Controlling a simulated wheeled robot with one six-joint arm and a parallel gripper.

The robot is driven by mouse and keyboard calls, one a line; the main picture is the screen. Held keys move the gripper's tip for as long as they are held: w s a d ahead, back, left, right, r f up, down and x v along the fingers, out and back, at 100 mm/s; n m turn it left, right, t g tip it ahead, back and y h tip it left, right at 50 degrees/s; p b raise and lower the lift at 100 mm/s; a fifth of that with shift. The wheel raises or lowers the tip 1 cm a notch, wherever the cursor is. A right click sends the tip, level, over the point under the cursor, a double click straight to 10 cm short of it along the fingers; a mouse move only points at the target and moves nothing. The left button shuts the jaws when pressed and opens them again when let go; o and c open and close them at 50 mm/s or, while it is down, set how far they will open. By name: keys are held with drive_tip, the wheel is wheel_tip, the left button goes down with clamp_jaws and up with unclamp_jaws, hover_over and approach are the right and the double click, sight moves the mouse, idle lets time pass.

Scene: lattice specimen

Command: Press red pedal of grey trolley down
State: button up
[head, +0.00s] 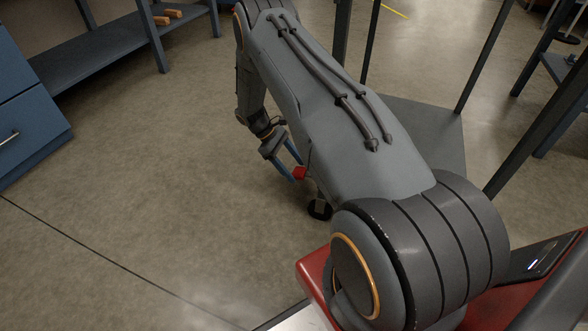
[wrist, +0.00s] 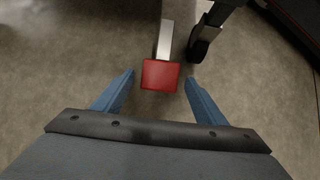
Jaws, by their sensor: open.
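The red pedal (wrist: 160,75) is a small red block on the end of a metal lever (wrist: 165,40) in the wrist view. It lies between and slightly beyond the two blue fingertips of my gripper (wrist: 160,80), with a gap on each side. My gripper is open and empty. In the head view the red pedal (head: 299,172) shows beside my blue fingers (head: 292,164), low over the floor. The grey trolley (head: 410,122) stands at the right of the pedal, with dark posts and a low deck. My arm hides much of it.
A trolley caster (wrist: 199,45) stands right of the pedal in the wrist view. Blue drawers (head: 28,110) and a dark bench with a low shelf (head: 95,52) stand at the left and back. The concrete floor (head: 150,210) left of my gripper is clear.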

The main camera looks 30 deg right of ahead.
drive_tip(key=p+v, duration=0.1)
drive_tip(key=v, duration=0.5)
drive_tip(key=shift+a+r+p, duration=0.25)
drive_tip(key=shift+r+p, duration=0.05)
drive_tip(key=shift+p, duration=0.1)
drive_tip(key=shift+w, duration=0.2)
